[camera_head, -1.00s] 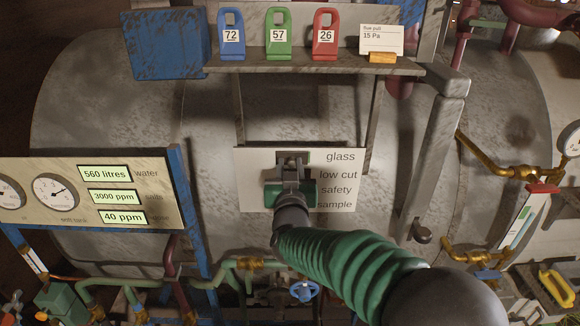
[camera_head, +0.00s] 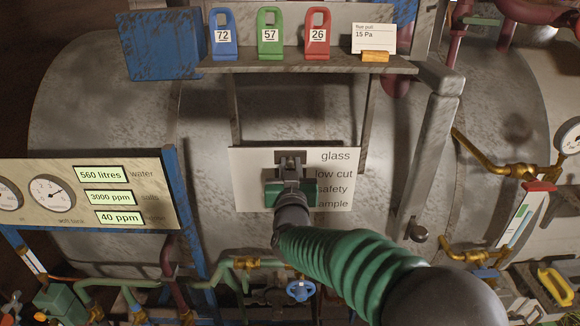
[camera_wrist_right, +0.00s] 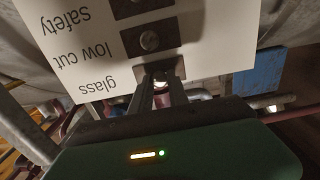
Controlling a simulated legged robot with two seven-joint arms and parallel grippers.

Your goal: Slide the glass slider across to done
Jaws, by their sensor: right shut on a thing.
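A white panel (camera_head: 244,190) on the big drum carries the printed words glass, low cut, safety and sample, top to bottom. My right gripper (camera_head: 289,162) reaches up to it from below and is shut at the dark glass slider (camera_head: 282,155) in the top row, left of the word "glass". In the right wrist view the panel (camera_wrist_right: 215,40) is upside down. My right gripper's fingers (camera_wrist_right: 162,80) close on the small slider knob there, mostly hidden between them. Two more dark blocks with round knobs (camera_wrist_right: 150,40) show beyond. No "done" mark is visible. My left gripper is out of view.
A shelf (camera_head: 300,64) above holds blue (camera_head: 222,45), green (camera_head: 269,45) and red (camera_head: 317,45) numbered tags and a card (camera_head: 374,38). A gauge board (camera_head: 150,180) stands left. A sloping metal post (camera_head: 430,150) stands right. Pipes and a blue valve wheel (camera_head: 300,290) lie below.

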